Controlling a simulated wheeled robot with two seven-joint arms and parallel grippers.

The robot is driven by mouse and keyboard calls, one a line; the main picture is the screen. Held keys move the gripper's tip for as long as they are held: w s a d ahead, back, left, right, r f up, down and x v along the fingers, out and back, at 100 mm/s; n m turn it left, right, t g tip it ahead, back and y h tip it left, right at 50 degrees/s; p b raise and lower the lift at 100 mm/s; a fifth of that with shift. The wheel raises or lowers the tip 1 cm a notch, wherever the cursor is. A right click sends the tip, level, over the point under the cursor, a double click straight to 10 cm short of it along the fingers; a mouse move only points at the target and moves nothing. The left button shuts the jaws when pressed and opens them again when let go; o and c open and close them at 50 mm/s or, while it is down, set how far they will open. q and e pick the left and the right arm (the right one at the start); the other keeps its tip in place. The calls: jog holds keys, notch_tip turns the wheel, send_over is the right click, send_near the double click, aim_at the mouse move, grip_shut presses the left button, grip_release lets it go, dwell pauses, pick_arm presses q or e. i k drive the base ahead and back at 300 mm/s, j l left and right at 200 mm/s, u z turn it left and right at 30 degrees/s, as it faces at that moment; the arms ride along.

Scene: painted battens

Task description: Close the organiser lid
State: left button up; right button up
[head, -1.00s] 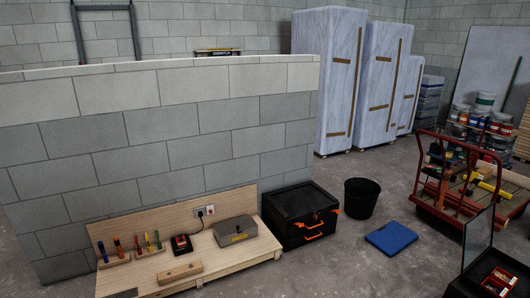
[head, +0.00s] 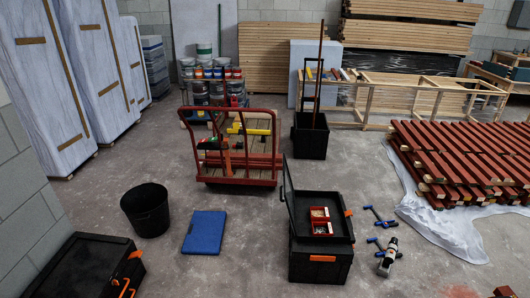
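A black organiser (head: 334,236) with orange latches sits on top of a black box (head: 318,268) on the floor, right of the picture's middle. Its lid (head: 288,196) stands open, upright along the left side. Red containers (head: 320,220) with small contents lie inside the organiser. Neither of my grippers shows in this view.
A blue slab (head: 204,232), a black bucket (head: 146,210) and a black toolbox (head: 85,266) are to the left. A red cart (head: 237,182) stands behind. Clamps (head: 381,216) and a tool (head: 388,258) lie to the right, near stacked red battens (head: 455,165).

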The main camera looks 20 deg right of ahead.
aim_at(343, 232)
jog(key=i+j+z, duration=0.15)
jog(key=i+z, duration=0.15)
jog(key=z, duration=0.15)
jog(key=i+j+z, duration=0.25)
jog(key=z, duration=0.15)
jog(key=i+j+z, duration=0.25)
jog(key=z, duration=0.2)
jog(key=i+j+z, duration=0.15)
jog(key=j+z, duration=0.45)
jog(key=j, duration=1.1)
